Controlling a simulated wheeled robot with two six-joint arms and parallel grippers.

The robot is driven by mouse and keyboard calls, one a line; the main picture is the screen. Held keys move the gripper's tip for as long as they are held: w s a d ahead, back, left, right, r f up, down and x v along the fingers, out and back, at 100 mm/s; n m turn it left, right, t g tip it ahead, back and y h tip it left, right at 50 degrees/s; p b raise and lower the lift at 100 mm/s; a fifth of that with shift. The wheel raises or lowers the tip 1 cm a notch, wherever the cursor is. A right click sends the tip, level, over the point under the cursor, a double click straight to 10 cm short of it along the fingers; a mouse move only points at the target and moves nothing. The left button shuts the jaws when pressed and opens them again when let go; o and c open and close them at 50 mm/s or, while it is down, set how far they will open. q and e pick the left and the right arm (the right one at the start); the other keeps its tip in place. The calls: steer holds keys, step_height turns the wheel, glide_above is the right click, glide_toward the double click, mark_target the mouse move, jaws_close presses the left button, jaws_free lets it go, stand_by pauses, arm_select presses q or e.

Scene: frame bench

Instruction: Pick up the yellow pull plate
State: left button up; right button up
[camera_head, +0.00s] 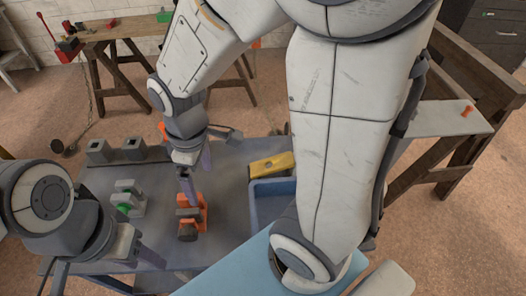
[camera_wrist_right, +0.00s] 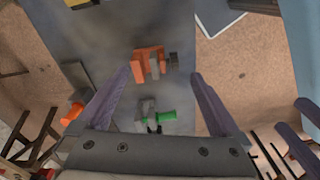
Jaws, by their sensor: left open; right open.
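The yellow pull plate (camera_head: 271,165) lies at the back right of the grey table, by the blue tray; a dark spot shows on it. My left gripper (camera_head: 112,274) is open at the table's front left, far from the plate.
The orange fixture (camera_head: 190,218) stands mid-table, with a green and grey fixture (camera_head: 127,199) to its left. Grey blocks (camera_head: 98,152) stand at the back left. The blue tray (camera_head: 268,204) is partly hidden by my right arm. A wooden bench (camera_head: 125,28) stands behind.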

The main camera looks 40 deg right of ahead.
steer(key=w+d+f, duration=0.3)
steer(key=w+d, duration=0.2)
steer(key=d, duration=0.4)
steer(key=n+p, duration=0.1)
steer(key=n, duration=0.2)
glide_toward(284, 161)
steer(key=w+a, duration=0.2)
steer(key=a, duration=0.2)
steer(key=shift+h, duration=0.3)
steer(key=shift+w+d+f+p, duration=0.1)
steer(key=shift+f+p, duration=0.3)
steer(key=shift+f, duration=1.55)
steer(key=shift+w+d+f+p, duration=0.15)
steer(key=shift+f+p, duration=0.2)
steer(key=shift+f, duration=1.55)
steer(key=shift+d+f+p, duration=0.1)
steer(key=shift+f+p, duration=0.3)
steer(key=shift+f, duration=1.55)
jaws_close()
